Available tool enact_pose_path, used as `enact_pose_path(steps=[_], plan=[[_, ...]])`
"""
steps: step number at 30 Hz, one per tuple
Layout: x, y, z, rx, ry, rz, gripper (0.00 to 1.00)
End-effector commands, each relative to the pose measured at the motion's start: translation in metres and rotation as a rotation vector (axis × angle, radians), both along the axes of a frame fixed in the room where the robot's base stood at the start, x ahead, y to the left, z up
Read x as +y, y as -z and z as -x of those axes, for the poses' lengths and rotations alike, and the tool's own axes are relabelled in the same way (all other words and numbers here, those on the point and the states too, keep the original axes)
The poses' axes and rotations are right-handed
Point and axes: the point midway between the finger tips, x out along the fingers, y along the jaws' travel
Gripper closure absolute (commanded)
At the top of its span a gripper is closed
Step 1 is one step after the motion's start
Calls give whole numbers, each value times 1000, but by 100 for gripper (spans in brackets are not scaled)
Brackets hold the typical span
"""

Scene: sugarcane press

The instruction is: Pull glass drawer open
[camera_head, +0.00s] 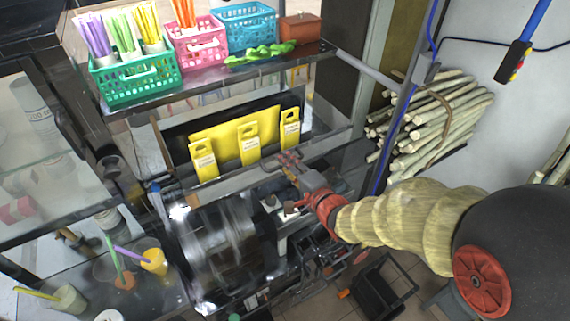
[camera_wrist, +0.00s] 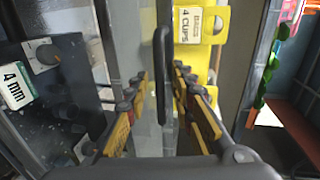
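The glass drawer shows as a clear upright panel (camera_wrist: 150,25) in the wrist view, with a dark upright handle (camera_wrist: 163,62) on it. My gripper (camera_wrist: 160,76) is open, its two rows of yellow-padded fingers on either side of the handle. A gap shows between the fingers and the handle, and I cannot tell whether either touches it. In the head view my gripper (camera_head: 289,160) is at the glass front below the yellow tags. The handle is not clear there, and the arm covers part of that area.
Yellow tags (camera_head: 248,143) hang behind the glass. Above is a shelf (camera_head: 215,90) with green, pink and blue baskets. The metal press (camera_head: 225,245) stands below left of my gripper. Cups with straws (camera_head: 153,260) stand at the lower left. Cane stalks (camera_head: 440,120) are piled at right.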

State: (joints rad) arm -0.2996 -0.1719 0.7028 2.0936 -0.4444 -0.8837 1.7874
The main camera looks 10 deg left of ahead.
Motion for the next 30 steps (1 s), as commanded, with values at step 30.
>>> enact_pose_path(steps=[30], plan=[[-70,-24,93,0,0,0,76]])
